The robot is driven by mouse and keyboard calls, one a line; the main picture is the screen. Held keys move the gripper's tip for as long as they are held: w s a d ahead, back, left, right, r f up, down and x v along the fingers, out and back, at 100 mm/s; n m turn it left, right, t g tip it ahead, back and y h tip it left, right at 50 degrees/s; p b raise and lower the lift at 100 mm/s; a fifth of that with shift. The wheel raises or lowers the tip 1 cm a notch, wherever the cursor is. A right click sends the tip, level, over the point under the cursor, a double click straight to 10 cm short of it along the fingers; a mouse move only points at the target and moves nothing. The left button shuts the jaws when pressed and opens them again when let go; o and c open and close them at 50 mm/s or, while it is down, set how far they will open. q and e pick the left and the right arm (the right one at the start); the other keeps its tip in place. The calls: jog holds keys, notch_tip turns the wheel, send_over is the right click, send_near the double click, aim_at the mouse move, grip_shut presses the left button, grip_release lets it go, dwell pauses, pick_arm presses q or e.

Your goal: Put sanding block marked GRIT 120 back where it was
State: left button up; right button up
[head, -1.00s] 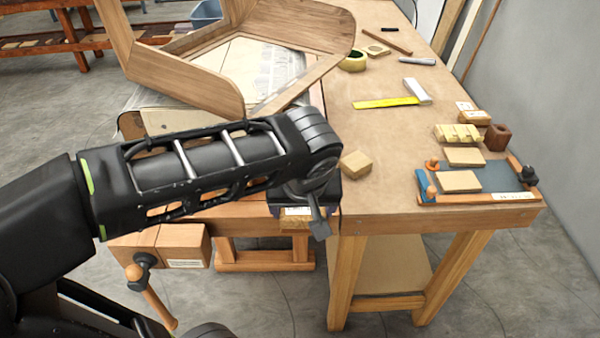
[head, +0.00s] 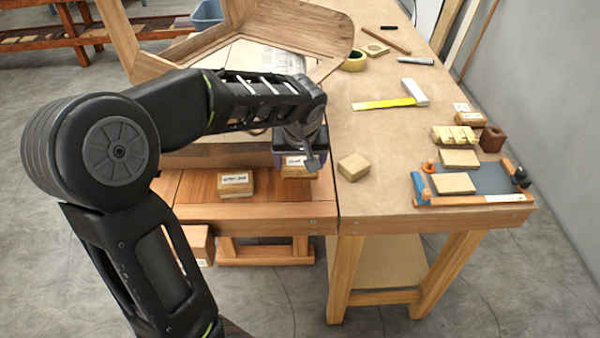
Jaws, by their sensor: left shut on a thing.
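My left gripper (head: 308,152) comes in from the left over the back part of the lower wooden bench. It is shut on a small wooden sanding block (head: 299,171) with a white label, whose print is too small to read surely. The fingers are mostly hidden by the wrist. Whether the block touches the bench top cannot be told. A second labelled wooden block (head: 235,185) lies on the bench to the left of it; its label is also too small to read surely. My right gripper is not in view.
A plain wooden block (head: 354,167) lies near on the workbench (head: 385,135). A bent wooden frame (head: 170,60) stands at the back left.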

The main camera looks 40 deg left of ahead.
aim_at(300, 174)
pick_arm(q)
jog(key=shift+f, duration=0.1)
notch_tip(300, 174, down, 3)
jog(key=shift+f+p, duration=0.2)
jog(key=shift+p, duration=0.1)
jog(key=shift+w+a+f, duration=0.1)
jog(key=shift+w+f, duration=0.05)
jog(key=shift+f, duration=0.5)
jog(key=o, duration=1.2)
jog(key=shift+r, duration=0.15)
